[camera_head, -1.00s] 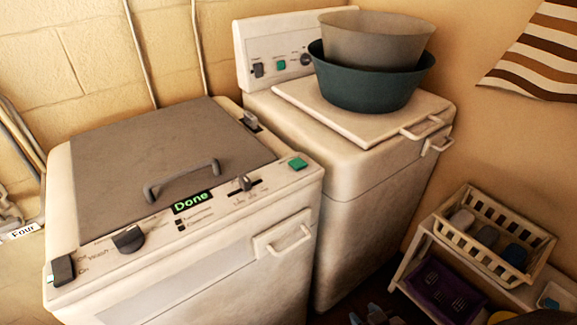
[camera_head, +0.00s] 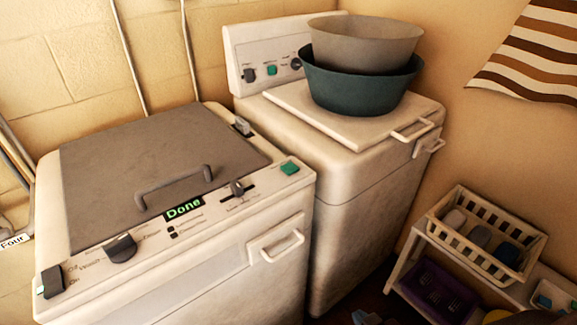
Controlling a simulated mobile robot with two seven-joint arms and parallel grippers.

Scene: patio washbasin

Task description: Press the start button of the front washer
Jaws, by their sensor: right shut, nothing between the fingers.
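The front washer (camera_head: 240,240) is the near, cream machine with a grey lid. A dark knob (camera_head: 121,248) and a slider (camera_head: 237,189) are on the same panel. A small blue-grey part at the bottom edge looks like my right gripper (camera_head: 367,317); it is shut and empty, mostly cut off by the frame, low and well apart from the green button. My left gripper is not in view.
A second washer (camera_head: 365,205) stands behind to the right, with its own green button (camera_head: 271,70). A teal basin (camera_head: 360,92) and a grey basin (camera_head: 365,45) are stacked on its lid. A shelf (camera_head: 400,275) holds a cream basket (camera_head: 487,262) at right. Space above the front panel is clear.

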